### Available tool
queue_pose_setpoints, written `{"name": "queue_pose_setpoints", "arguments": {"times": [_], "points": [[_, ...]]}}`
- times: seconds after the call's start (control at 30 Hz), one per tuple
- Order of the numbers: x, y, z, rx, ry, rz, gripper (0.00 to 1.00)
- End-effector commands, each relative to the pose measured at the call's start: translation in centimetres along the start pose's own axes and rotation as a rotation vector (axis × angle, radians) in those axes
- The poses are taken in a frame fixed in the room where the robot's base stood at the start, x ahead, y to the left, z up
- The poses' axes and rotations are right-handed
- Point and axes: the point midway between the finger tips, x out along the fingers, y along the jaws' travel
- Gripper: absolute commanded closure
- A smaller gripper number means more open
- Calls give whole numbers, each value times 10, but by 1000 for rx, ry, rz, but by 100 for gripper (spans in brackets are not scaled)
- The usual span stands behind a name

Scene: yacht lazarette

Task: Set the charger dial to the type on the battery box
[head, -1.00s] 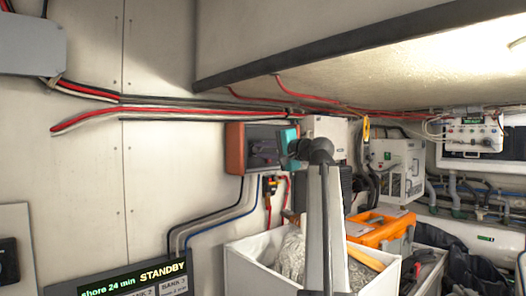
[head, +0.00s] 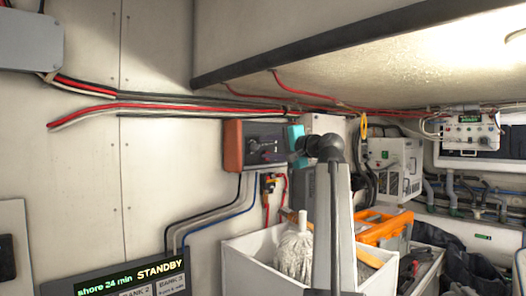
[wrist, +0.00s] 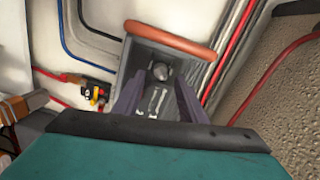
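The charger (head: 234,147) is an orange-ended box with a dark face on the wall, left of my arm in the head view. In the wrist view its orange end (wrist: 170,38) is at the top, and a round dark knob (wrist: 160,71) shows on the dark face. White marks lie below the knob, too small to read. My gripper (wrist: 157,97) has its two purple fingers apart, one on each side of the face's middle, with nothing seen between them. I cannot tell the gap to the face. No battery box label is readable.
A display (head: 130,278) at lower left reads STANDBY and shore 24 min, with bank labels below. A white bin (head: 262,262) holds a mop head (head: 293,255). An orange toolbox (head: 383,228) stands behind it. Red and black cables (head: 190,110) run along the wall.

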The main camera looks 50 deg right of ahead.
Motion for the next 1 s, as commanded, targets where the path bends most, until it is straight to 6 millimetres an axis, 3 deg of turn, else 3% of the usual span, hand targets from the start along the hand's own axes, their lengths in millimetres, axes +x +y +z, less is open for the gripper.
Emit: {"name": "queue_pose_setpoints", "arguments": {"times": [0.5, 0.7, 1.0], "points": [[-82, 2, 0, 1, 3, 0, 62], [-97, 0, 0, 0, 1, -1, 62], [-99, 0, 0, 1, 0, -1, 62]]}}
